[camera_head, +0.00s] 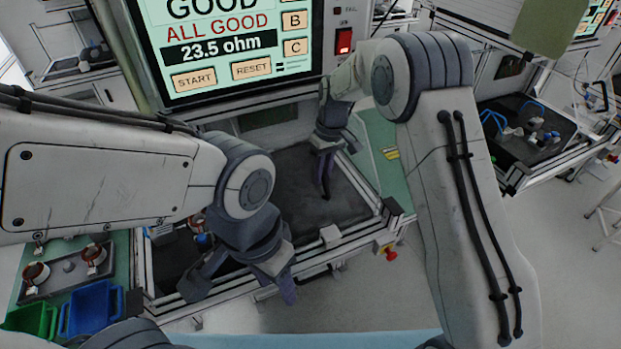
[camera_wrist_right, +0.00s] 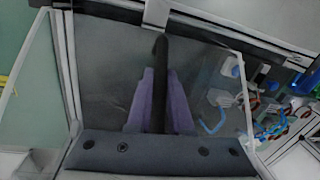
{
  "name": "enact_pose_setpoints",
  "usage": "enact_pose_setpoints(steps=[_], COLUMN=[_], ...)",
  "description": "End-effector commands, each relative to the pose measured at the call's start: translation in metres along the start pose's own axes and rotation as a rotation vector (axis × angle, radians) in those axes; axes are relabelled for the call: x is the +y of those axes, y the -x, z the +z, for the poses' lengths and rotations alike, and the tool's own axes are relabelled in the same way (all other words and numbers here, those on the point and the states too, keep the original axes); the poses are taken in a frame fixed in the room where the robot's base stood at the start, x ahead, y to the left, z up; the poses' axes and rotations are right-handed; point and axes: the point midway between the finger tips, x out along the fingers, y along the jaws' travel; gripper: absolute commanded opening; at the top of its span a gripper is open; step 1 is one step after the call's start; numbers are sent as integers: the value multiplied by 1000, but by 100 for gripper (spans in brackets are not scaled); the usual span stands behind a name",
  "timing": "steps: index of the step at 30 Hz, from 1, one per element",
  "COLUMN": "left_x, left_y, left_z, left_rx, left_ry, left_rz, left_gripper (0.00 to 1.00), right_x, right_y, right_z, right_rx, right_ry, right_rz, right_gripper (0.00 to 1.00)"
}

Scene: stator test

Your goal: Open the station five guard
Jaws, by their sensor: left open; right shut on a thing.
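The guard (camera_wrist_right: 100,90) shows in the right wrist view as a clear, thin-edged panel over a dark bay. My right gripper (camera_wrist_right: 160,82) has its purple fingers closed on the black guard handle (camera_wrist_right: 160,48). In the head view my right gripper (camera_head: 326,178) points down over the dark bay (camera_head: 352,198) below the screen. The handle is mostly hidden there by the fingers. How far the guard is raised, I cannot tell. My left gripper (camera_head: 243,287) is open and empty, over the front left of the bay.
The test screen (camera_head: 225,45) reads "ALL GOOD" and "23.5 ohm". A red switch (camera_head: 344,41) is to its right. Blue (camera_head: 92,308) and green (camera_head: 32,320) bins and a tray (camera_head: 50,292) of copper-coloured parts stand at left. Another station is at right.

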Motion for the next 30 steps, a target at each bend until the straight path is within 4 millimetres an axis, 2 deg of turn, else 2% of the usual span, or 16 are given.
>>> enact_pose_setpoints(steps=[4,14,15,16,17,26,30], left_x=[0,0,0,0,0,0,0], left_y=[0,0,0,0,0,0,-6], left_z=[0,0,0,0,0,0,0], left_rx=[0,0,0,0,0,0,0], left_ry=[0,0,0,0,0,0,1], left_rz=[0,0,0,0,0,0,0], left_gripper=[50,50,50,50,50,50,50], right_x=[6,7,7,6,6,7,7], right_y=[3,4,4,3,3,2,13], right_z=[-2,-2,-2,-2,-2,0,-1], right_rx=[12,12,12,11,10,5,9], right_ry=[0,0,0,0,0,-2,-2], right_rz=[3,3,3,3,2,1,2], right_gripper=[0,0,34,45,48,48,48])
